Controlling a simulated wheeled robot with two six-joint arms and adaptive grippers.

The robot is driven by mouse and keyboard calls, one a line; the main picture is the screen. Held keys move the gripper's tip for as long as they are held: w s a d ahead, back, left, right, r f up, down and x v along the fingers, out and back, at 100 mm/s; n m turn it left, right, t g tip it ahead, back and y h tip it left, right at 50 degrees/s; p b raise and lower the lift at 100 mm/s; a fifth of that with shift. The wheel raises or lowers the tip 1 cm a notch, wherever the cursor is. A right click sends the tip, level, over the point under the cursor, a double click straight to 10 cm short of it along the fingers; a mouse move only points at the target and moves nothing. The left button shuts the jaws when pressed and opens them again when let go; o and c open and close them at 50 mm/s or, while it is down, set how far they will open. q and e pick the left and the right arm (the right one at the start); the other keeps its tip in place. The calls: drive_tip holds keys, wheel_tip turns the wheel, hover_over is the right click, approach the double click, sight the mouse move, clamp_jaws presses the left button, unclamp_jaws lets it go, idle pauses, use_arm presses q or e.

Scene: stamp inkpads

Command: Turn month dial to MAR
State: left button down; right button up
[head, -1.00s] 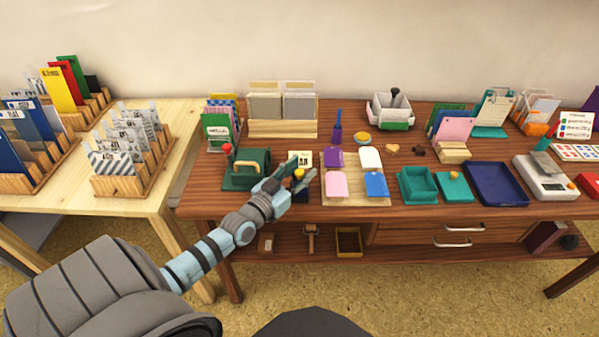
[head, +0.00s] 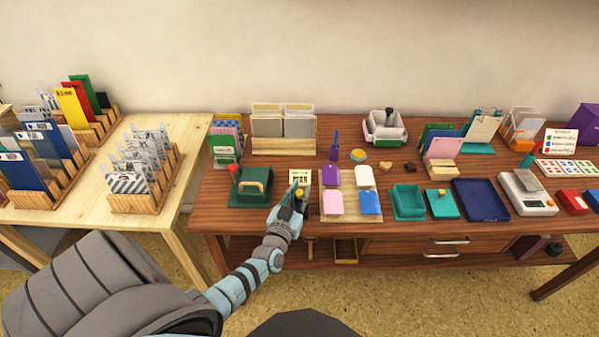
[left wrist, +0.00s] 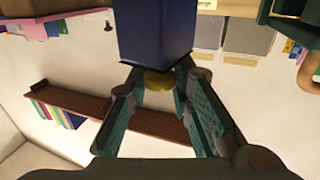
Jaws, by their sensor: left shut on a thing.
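The month dial is a small dark blue stand (left wrist: 155,35) with a yellow knob (left wrist: 158,79). In the head view, a cream card (head: 299,175) with dark lettering, too small to read, rises behind the yellow knob (head: 299,191). My left gripper (head: 296,197) is at the front of the stand and hides most of it. In the left wrist view my left gripper (left wrist: 160,85) has its fingers on either side of the yellow knob, shut on it. The dial's face is not visible there. My right gripper is not in view.
A wooden board (head: 348,190) with coloured pads lies close to the right. Teal boxes (head: 408,203) and a blue tray (head: 481,199) stand farther right on the brown table.

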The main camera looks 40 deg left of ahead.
use_arm(q)
drive_tip(key=shift+w+r+n+g+y+p, duration=0.15)
drive_tip(key=shift+n+g+y+p, duration=0.25)
drive_tip(key=shift+n+y+p, duration=0.45)
drive_tip(key=shift+n+g+y, duration=0.65)
drive_tip(key=shift+g+y, duration=0.05)
drive_tip(key=shift+y, duration=0.55)
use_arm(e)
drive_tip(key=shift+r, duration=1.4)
use_arm(q)
drive_tip(key=c, duration=1.4)
unclamp_jaws()
drive_tip(key=shift+c, duration=0.2)
drive_tip(key=v, duration=0.7)
drive_tip(key=shift+s, duration=0.35)
